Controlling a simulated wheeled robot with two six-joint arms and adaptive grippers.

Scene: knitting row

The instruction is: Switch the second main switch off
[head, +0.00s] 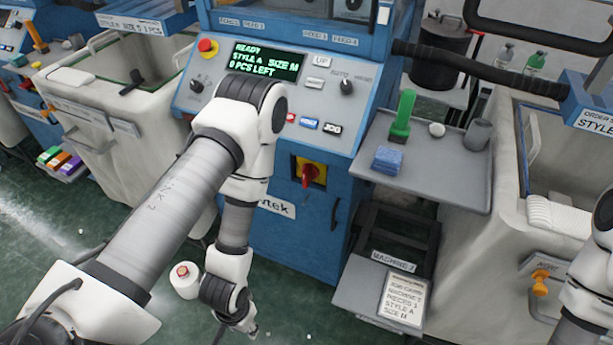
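A main switch (313,174), a red rotary handle on a yellow plate, is on the lower front of the blue machine (290,225) in the middle. The handle looks roughly upright, but its exact setting is too small to read. The display (265,61) above it is lit and reads READY, STYLE A, SIZE M, 0 PCS LEFT. My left arm bends over in front of the machine, left of the switch, with its wrist low down.
A red button (208,47) is on the panel. Fabric bins stand either side.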

